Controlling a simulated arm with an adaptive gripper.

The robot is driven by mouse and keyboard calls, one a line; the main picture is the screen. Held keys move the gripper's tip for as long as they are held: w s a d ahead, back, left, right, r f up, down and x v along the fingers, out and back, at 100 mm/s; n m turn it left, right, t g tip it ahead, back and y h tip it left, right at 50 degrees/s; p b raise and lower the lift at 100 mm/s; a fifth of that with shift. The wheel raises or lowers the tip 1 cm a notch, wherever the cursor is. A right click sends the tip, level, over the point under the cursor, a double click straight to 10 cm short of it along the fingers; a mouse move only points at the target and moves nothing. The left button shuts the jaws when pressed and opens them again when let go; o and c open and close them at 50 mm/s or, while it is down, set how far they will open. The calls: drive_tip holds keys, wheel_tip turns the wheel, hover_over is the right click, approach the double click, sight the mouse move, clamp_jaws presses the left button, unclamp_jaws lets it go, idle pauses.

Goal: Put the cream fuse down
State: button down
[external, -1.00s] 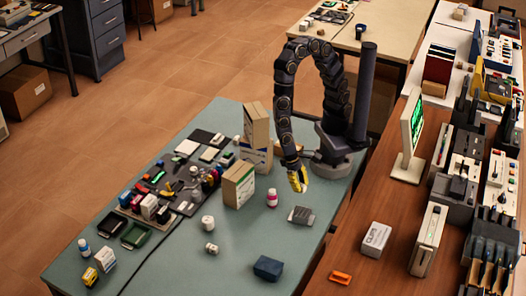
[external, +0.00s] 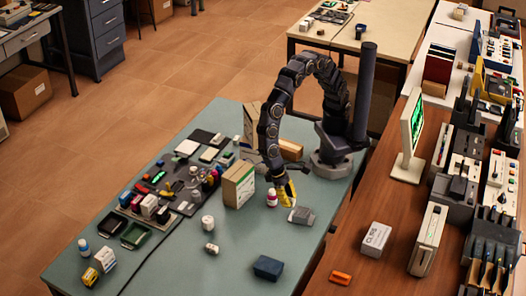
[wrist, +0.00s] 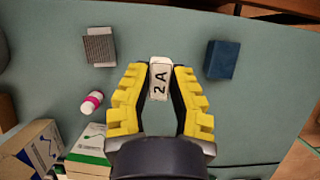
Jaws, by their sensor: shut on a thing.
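The cream fuse (wrist: 159,79) is a small pale block marked "2A", held between the yellow-and-black fingertips of my gripper (wrist: 159,88) in the wrist view. My gripper is shut on it near its tips, and the teal table shows beyond. In the external view my gripper (external: 287,196) points down over the table, just right of a white bottle with a pink band (external: 271,198) and near a grey ribbed block (external: 301,216). The fuse cannot be made out there. I cannot tell its exact height above the table.
A dark blue box (external: 268,267) stands nearer the front. A cardboard carton (external: 238,184) stands left of my gripper. Two small white items, one upright (external: 208,222) and one lying (external: 211,248), are farther left. Teal table (external: 240,235) is bare between these things.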

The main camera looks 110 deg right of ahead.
drive_tip(key=w+a+f, duration=0.4)
drive_tip(key=w+a, duration=0.2)
hover_over(272, 266)
drive_tip(key=d, duration=0.1)
drive_tip(key=f, duration=0.5)
drive_tip(key=shift+w+d, duration=0.1)
drive_tip(key=shift+w, duration=0.1)
drive_tip(key=shift+w+a+f, duration=0.15)
drive_tip(key=shift+a+f, duration=0.05)
drive_tip(key=shift+f, duration=1.75)
drive_tip(key=shift+f, duration=0.1)
drive_tip(key=c, duration=1.1)
unclamp_jaws()
drive_tip(key=v, duration=1.2)
